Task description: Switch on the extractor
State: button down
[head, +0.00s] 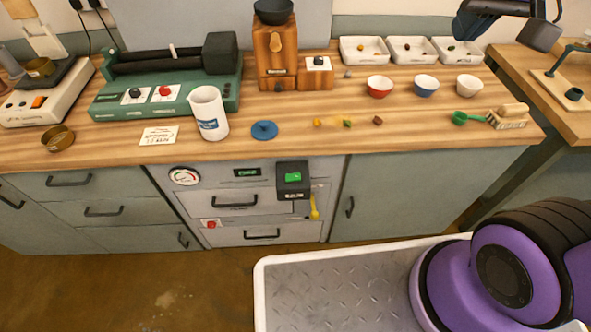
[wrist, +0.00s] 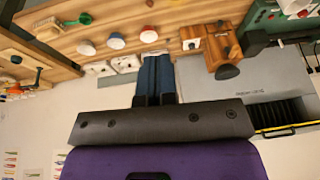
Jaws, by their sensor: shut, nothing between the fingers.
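Under the table's front edge is a grey panel unit (head: 262,228) with a round gauge (head: 185,176), a small display (head: 247,172) and drawer handles. A dark switch box (head: 293,180) with a green button (head: 293,177) sticks out from its right part. A yellow lever (head: 314,208) hangs just below and right of the box. No label naming the extractor can be read. My gripper (wrist: 157,58) shows in the wrist view with its blue fingers shut and empty. Part of it shows at the top right of the head view, high and far from the switch box.
The wooden table (head: 350,138) holds a white jug (head: 208,112), a green roller machine (head: 165,85), a wooden mill (head: 276,52), coloured bowls and white trays. My purple base and a ridged platform (head: 335,295) fill the lower right. A grey hood (wrist: 235,80) shows in the wrist view.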

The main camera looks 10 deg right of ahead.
jog(key=w+a+f+g, duration=0.1)
jog(key=w+a+f, duration=0.4)
jog(key=w, duration=0.2)
jog(key=g+h, duration=0.2)
jog(key=g, duration=0.1)
send_over(297, 178)
jog(key=a, duration=0.2)
notch_tip(297, 178, down, 26)
jog(key=shift+w+a+f, duration=0.15)
jog(key=shift+f, duration=0.3)
jog(key=f, duration=0.4)
jog(key=d+f, duration=0.1)
jog(key=f, duration=0.4)
jog(key=d+f, duration=0.1)
jog(key=f, duration=0.4)
jog(key=shift+d+f, duration=0.1)
